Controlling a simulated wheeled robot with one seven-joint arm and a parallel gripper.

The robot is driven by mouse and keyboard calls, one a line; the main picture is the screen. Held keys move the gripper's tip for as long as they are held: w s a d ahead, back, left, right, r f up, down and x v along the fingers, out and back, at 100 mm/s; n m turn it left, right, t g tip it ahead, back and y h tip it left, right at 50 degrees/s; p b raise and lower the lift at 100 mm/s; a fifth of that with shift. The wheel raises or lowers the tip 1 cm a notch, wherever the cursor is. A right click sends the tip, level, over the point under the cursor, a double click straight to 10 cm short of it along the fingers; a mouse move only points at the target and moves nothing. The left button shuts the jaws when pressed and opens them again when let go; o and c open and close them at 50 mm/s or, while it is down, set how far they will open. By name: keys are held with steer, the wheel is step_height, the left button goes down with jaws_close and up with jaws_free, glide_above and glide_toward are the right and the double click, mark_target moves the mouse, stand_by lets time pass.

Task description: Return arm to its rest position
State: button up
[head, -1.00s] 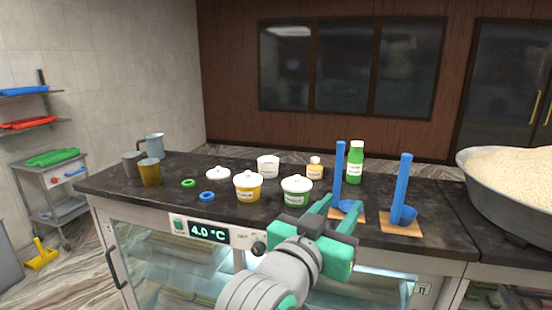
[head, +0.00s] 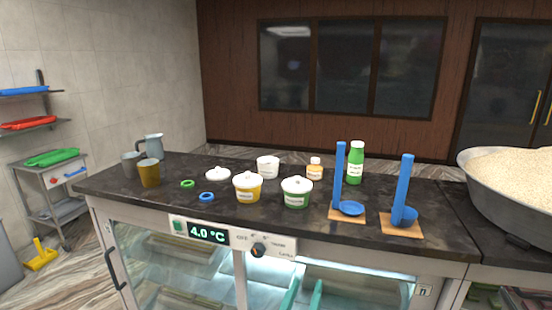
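My gripper (head: 303,292) shows only as two teal fingertips at the bottom edge of the head view, in front of the glass of the counter (head: 130,190). The fingertips stand apart with nothing between them, so it is open and empty. The rest of my arm is out of view below. It is below the counter top and touches none of the things on it.
On the counter stand a yellow tub (head: 247,188), a green tub (head: 296,193), a white tub (head: 267,167), a green bottle (head: 355,163) and two blue ladles (head: 339,175) (head: 403,190) on wooden squares. A large grain bowl (head: 490,195) is at right.

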steer(key=s+a+f+n+y, duration=0.1)
steer(key=s+a+f+y, duration=0.15)
steer(key=s+f, duration=0.6)
steer(key=s+a+f+n+y, duration=0.1)
steer(key=s+a+f+y, duration=0.15)
steer(key=s+f, duration=0.65)
steer(key=s+a+f, duration=0.1)
steer(key=s+f, duration=0.2)
steer(key=s, duration=0.7)
steer(key=s+f+g, duration=0.1)
steer(key=s+f, duration=0.2)
steer(key=s, duration=0.7)
steer(key=shift+s+a+f+y, duration=0.3)
steer(key=shift+s+a+f, duration=0.05)
steer(key=shift+s, duration=0.05)
steer(key=shift+w, duration=0.1)
steer(key=shift+c, duration=0.5)
